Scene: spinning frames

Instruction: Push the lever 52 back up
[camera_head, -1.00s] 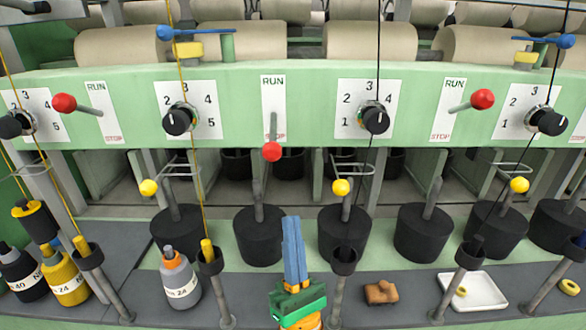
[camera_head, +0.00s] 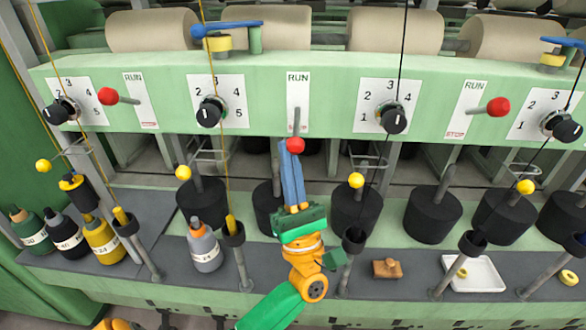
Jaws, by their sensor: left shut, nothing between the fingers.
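The middle lever, a grey rod (camera_head: 297,121) with a red ball knob (camera_head: 295,146), points down on its RUN plate (camera_head: 298,90). No number 52 is readable on it. The levers on both sides, with a left red knob (camera_head: 108,96) and a right red knob (camera_head: 498,107), stick out sideways. My left gripper (camera_head: 286,143) has blue fingers pressed together, pointing up, with nothing between them. Its tips overlap the lower left of the middle knob in the picture; I cannot tell whether they touch.
Numbered black dials (camera_head: 210,112) flank the lever on the green rail (camera_head: 270,115). Yellow balls on wire guides (camera_head: 356,180), black weights (camera_head: 433,215) and upright tubes stand below. Bottles (camera_head: 204,248), a brown block (camera_head: 387,269) and a white tray (camera_head: 486,284) rest on the ledge.

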